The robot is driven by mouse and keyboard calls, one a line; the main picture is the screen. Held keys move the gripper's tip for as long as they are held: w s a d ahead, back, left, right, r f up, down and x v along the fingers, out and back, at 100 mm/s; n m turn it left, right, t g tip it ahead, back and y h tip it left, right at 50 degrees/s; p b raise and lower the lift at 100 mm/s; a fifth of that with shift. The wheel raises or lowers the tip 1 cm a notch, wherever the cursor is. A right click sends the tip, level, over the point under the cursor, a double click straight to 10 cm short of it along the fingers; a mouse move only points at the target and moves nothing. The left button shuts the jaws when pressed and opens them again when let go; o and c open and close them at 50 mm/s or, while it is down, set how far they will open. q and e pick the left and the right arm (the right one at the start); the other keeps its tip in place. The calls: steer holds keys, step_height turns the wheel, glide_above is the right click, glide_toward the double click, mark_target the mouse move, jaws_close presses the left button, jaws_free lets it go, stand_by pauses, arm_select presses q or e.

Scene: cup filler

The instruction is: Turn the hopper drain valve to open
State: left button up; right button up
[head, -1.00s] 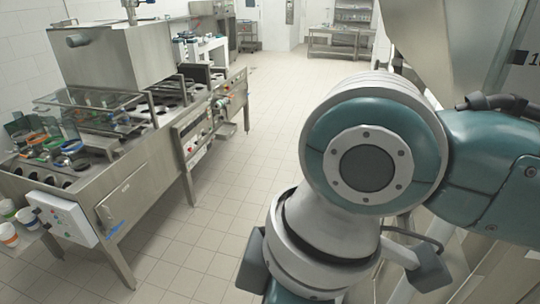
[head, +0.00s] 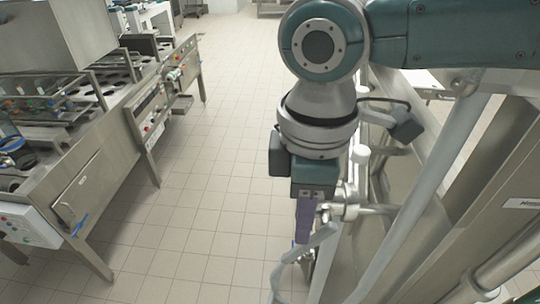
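My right gripper (head: 304,236) hangs down from the arm at the centre right, its purple fingers pointing at the floor. The fingers are beside a metal valve body (head: 346,205) on a pipe, and just above a bent grey lever (head: 312,245) that looks like the valve handle. The lever runs down and left from the valve. The fingers overlap the valve and lever in the picture, and I cannot tell whether they touch. The fingers are seen edge-on, so their opening is hidden. My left gripper is out of view.
Slanted metal legs and pipes (head: 430,185) of the stainless frame stand close on the right. A long steel machine (head: 80,185) with a row of round openings stands on the left. The tiled floor (head: 215,150) between is clear.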

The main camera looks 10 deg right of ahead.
mark_target(298, 246)
step_height(298, 246, down, 8)
steer(key=b, duration=0.6)
steer(key=c, duration=0.4)
jaws_close()
stand_by(0.7)
